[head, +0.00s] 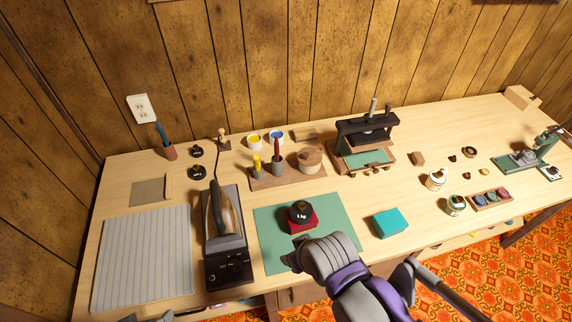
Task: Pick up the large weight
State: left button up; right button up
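A black round weight with pale lettering (301,210) sits on a red block (302,226) on the green mat (340,214). It looks larger than two black discs, one (196,151) behind the other (197,172), at the back left. My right gripper (292,254) is low over the mat, just in front of the red block and apart from the weight. Its fingers are partly hidden by its own wrist, so I cannot tell its opening. Only grey bits of my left arm show at the bottom edge; its gripper is not clearly visible.
An iron (222,212) on a dark base stands left of the mat. Behind the mat is a wooden holder (288,178) with tools. A teal box (390,223) lies to the right. A black press (364,135) stands at the back.

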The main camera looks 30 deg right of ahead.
aim_at(301, 211)
jog(key=k+l+z, duration=0.1)
jog(key=z, duration=0.4)
jog(key=l+z, duration=0.15)
jog(key=z, duration=0.3)
